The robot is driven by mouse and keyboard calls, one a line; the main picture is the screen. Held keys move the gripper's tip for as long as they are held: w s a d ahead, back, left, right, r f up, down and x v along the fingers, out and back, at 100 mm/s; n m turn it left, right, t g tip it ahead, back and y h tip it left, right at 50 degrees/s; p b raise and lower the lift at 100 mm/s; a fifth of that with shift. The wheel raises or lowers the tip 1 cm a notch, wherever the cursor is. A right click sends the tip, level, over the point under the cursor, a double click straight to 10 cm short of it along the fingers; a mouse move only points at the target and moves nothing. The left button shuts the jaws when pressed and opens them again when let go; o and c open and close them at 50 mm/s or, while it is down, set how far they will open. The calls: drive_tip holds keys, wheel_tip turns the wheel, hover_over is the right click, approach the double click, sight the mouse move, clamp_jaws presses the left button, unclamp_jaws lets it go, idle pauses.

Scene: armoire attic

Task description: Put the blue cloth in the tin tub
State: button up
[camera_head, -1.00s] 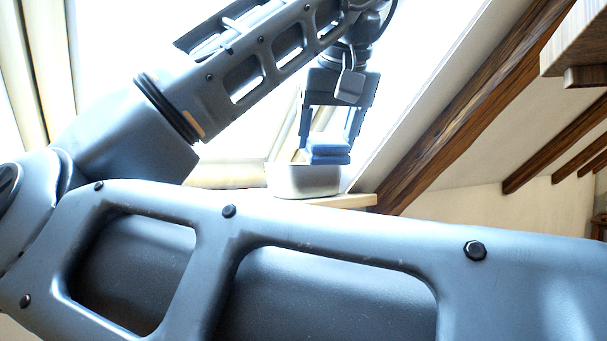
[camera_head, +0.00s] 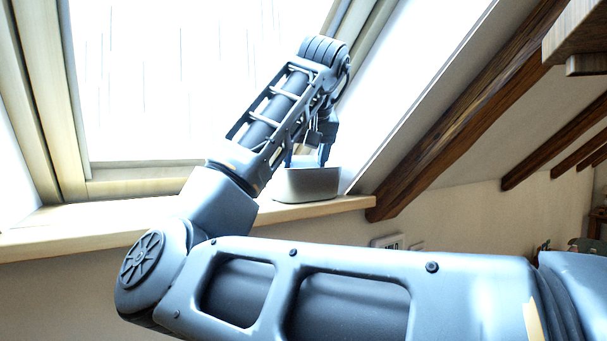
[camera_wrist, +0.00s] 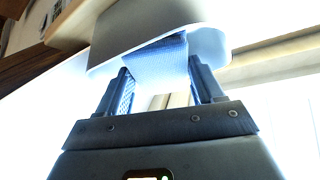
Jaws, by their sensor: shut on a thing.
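The tin tub (camera_head: 306,187) is a small grey vessel standing on the wooden window sill. My gripper (camera_head: 308,160) points down at the tub, its fingertips at about the height of the rim. In the wrist view my gripper (camera_wrist: 160,85) is shut on the blue cloth (camera_wrist: 160,64), a light blue textured piece between the two fingers. The tub's grey wall (camera_wrist: 140,28) and pale rim fill the top of that view, just beyond the cloth.
The wooden sill (camera_head: 100,225) runs under a bright skylight window (camera_head: 190,80), with free room left of the tub. A dark sloping beam (camera_head: 450,115) rises just right of the sill's end. A wooden shelf edge (camera_head: 575,35) shows at upper right.

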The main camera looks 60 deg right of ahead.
sight(304, 163)
drive_tip(key=shift+w+d+f+p, duration=0.1)
drive_tip(key=shift+d+f+p, duration=0.05)
drive_tip(key=shift+f, duration=0.4)
drive_tip(key=shift+w+d+f+p, duration=0.1)
drive_tip(key=shift+f+p, duration=0.05)
drive_tip(key=shift+f, duration=0.4)
drive_tip(key=shift+c, duration=0.5)
drive_tip(key=shift+w+d+r+g+y+p, duration=0.1)
drive_tip(key=shift+r+g+y+p, duration=0.15)
drive_tip(key=shift+g+y+p, duration=0.35)
drive_tip(key=shift+c, duration=1.1)
drive_tip(key=shift+w+d+f+g+y+p, duration=0.1)
drive_tip(key=shift+d+g+y+p, duration=0.05)
drive_tip(key=shift+g+y+p, duration=0.5)
drive_tip(key=shift+f, duration=0.3)
drive_tip(key=shift+f+p, duration=0.3)
drive_tip(key=shift+f, duration=0.55)
drive_tip(key=o, duration=1.4)
drive_tip(key=shift+r, duration=0.1)
drive_tip(key=shift+o, duration=0.2)
drive_tip(key=shift+r, duration=0.15)
